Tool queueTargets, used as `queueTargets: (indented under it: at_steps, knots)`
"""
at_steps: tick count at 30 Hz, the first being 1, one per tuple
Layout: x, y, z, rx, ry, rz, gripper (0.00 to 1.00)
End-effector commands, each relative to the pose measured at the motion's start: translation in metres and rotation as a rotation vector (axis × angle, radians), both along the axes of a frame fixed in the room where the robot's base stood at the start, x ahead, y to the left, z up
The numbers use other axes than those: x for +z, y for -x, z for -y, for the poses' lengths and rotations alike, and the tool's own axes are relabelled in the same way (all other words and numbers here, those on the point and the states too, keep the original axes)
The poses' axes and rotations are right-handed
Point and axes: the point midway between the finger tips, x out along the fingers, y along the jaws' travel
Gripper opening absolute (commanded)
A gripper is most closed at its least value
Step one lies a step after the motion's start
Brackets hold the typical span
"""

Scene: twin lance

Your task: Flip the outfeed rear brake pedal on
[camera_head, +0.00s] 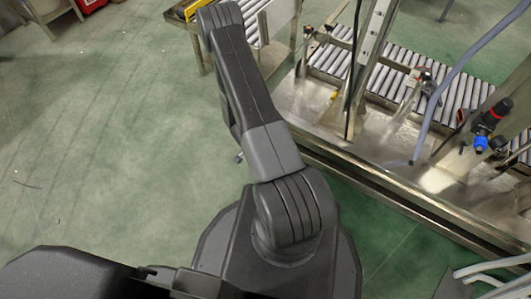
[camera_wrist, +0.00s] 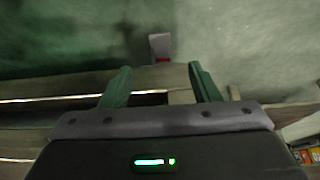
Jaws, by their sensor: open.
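In the wrist view, my gripper (camera_wrist: 159,70) shows two dark green fingers set well apart, with nothing held between them. A small grey, pedal-like piece (camera_wrist: 160,44) with a red strip at its lower end lies beyond the fingertips, roughly in line with the gap between them. It appears apart from both fingers. I cannot tell for certain that it is the outfeed rear brake pedal, or which way it is set. In the head view, my arm reaches up the picture, and my gripper cannot be made out there.
A roller conveyor (camera_head: 446,90) on a steel frame stands at the right, with red-and-black fittings and a blue one (camera_head: 481,144). Another roller section (camera_head: 246,20) is at the top, close to my arm. The green floor (camera_head: 110,140) at the left is mostly clear.

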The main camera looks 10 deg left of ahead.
Motion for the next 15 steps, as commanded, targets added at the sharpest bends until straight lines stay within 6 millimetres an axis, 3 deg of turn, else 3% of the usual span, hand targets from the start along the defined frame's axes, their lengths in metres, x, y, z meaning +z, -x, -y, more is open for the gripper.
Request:
queueTargets:
  at_steps: [1,6,15]
  knots:
    - [-0.015,-0.003,0.002,-0.002,0.001,-0.001,0.56]
    - [-0.05,-0.017,0.007,-0.003,-0.001,-0.002,0.56]
    - [-0.094,-0.035,0.014,-0.002,-0.001,-0.002,0.56]
